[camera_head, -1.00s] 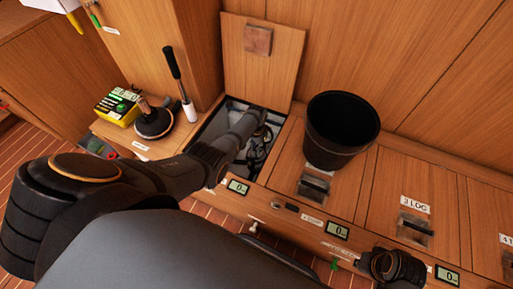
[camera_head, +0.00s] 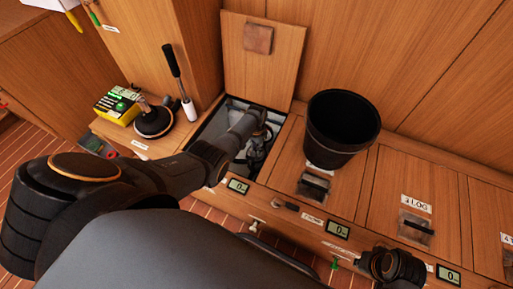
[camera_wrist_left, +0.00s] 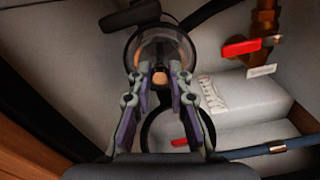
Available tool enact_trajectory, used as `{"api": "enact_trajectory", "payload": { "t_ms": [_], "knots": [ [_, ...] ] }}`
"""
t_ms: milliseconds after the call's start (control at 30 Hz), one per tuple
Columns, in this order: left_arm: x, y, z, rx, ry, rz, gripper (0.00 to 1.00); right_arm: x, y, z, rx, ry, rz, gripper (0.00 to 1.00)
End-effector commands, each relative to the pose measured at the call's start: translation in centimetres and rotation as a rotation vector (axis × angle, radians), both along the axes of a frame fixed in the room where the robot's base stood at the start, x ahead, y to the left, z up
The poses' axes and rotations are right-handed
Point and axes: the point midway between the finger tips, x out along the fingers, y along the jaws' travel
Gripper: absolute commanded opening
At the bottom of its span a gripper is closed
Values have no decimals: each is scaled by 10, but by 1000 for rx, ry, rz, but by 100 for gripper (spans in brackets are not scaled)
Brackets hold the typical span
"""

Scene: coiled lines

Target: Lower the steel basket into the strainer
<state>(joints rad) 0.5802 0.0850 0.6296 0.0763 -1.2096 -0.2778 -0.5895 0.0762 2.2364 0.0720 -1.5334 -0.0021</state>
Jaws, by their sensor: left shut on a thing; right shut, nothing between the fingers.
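My left gripper (camera_head: 258,150) reaches down into the open locker (camera_head: 208,130). In the left wrist view its fingertips (camera_wrist_left: 160,72) are drawn together over the strainer (camera_wrist_left: 138,52), a round clear-walled bowl seen from above. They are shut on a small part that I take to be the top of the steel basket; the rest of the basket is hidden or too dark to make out. I cannot tell how deep it sits in the bowl. My right gripper (camera_head: 392,267) is at the locker front on the right, shut and empty, its fingers barely visible.
A red-handled valve (camera_wrist_left: 245,47) on a copper pipe and a dark hose (camera_wrist_left: 150,130) lie close to the strainer. The raised lid (camera_head: 262,70) stands behind the opening. A black bucket (camera_head: 342,125) stands on the closed lid to the right. A plunger-like tool (camera_head: 153,122) is left.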

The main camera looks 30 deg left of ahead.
Motion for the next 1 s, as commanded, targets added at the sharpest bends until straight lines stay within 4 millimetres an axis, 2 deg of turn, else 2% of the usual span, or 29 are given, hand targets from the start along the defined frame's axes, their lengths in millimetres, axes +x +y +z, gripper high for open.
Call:
{"api": "enact_trajectory", "payload": {
  "t_ms": [1000],
  "knots": [
    [0, 0, 8, 0, 1, 0, 0, 0, 0, 11, 0, 0, 0, 0]
  ]
}}
